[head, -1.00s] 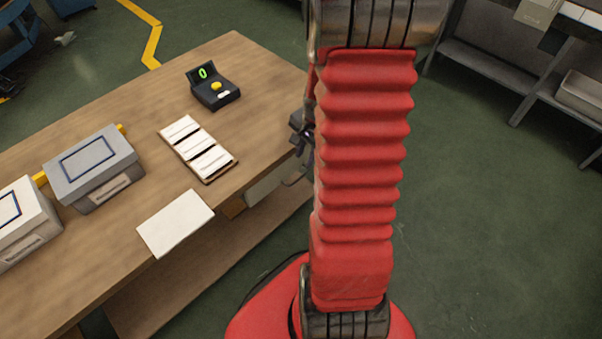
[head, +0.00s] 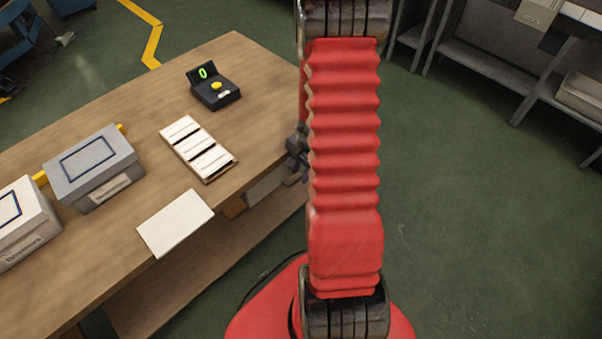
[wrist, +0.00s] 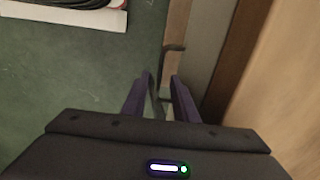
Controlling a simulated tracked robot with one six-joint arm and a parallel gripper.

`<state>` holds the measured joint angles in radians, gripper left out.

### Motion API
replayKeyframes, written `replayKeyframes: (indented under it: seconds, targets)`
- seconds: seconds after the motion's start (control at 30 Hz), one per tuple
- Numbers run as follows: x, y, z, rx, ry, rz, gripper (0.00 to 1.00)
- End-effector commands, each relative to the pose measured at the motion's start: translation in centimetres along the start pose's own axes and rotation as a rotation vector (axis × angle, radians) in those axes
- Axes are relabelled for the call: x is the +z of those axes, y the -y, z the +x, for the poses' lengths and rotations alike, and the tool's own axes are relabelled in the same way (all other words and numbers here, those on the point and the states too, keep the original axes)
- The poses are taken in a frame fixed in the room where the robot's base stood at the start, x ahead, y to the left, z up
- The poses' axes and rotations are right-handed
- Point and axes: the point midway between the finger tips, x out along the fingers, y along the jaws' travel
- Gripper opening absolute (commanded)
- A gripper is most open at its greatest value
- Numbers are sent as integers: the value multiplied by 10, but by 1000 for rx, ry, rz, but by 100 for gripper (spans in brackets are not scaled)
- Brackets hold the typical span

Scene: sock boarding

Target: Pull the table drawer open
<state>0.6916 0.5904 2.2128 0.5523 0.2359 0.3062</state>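The drawer is under the wooden table (head: 110,150), and its pale grey front (head: 266,187) shows below the table's right end. In the wrist view the drawer front (wrist: 208,45) is a grey panel with brown wood beside it. Contact with the bar cannot be made out. In the head view my gripper (head: 297,158) is partly hidden behind my red arm, close to the drawer front.
On the table are a grey lidded box (head: 95,165), a white box (head: 22,220), a white tray of strips (head: 198,150), a white sheet (head: 176,223) and a black device (head: 213,88) reading 0. A lower shelf (head: 190,270) runs beneath. Green floor (head: 470,220) is clear at right.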

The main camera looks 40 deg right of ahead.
Motion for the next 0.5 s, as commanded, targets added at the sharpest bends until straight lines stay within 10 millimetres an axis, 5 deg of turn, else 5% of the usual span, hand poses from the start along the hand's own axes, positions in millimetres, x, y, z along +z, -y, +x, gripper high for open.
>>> replayKeyframes:
  seconds: [0.5]
  targets:
    - [0, 0, 11, 1, -1, 0, 24]
